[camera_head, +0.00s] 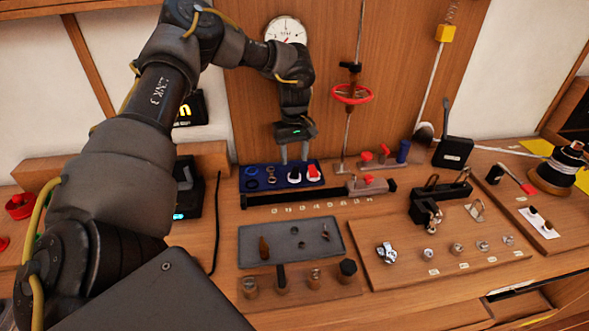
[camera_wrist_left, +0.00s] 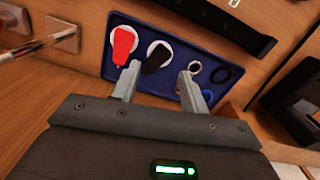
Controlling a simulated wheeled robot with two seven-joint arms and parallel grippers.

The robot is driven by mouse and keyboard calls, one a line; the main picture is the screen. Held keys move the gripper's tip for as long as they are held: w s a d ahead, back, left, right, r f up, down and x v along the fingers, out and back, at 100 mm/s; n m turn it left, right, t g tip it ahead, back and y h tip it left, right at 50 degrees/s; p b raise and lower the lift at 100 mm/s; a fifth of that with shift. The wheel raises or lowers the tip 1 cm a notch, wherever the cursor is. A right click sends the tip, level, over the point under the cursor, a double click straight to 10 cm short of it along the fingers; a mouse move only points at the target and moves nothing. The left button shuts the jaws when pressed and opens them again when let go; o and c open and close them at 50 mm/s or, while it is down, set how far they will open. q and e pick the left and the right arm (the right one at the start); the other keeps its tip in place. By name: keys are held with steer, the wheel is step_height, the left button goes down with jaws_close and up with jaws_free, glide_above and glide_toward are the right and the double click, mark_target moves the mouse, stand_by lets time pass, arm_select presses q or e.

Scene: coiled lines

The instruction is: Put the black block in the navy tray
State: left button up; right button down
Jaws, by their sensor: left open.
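The navy tray (camera_head: 318,184) lies on the bench below the round wall dial; it also shows in the wrist view (camera_wrist_left: 205,42). A small black piece (camera_wrist_left: 157,58), which looks like the black block, lies in the tray on a white disc. It is beside a red piece (camera_wrist_left: 123,44) on another white disc. My left gripper (camera_head: 294,153) points down just above the tray, jaws open and empty. In the wrist view its fingertips (camera_wrist_left: 158,78) are either side of the black piece's near end; I cannot tell whether they touch anything. My right gripper is not in view.
Rings (camera_wrist_left: 195,70) lie at the tray's other end. A dark rail (camera_head: 300,196) runs in front of it. A grey tray (camera_head: 290,230) with small parts stands nearer. A vertical rod with a red wheel (camera_head: 351,94) rises right of the gripper.

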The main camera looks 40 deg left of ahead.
mark_target(294, 174)
arm_select(q)
step_height(294, 174, up, 6)
steer(key=p, duration=0.3)
steer(key=shift+f+p, duration=0.2)
steer(key=shift+p, duration=0.15)
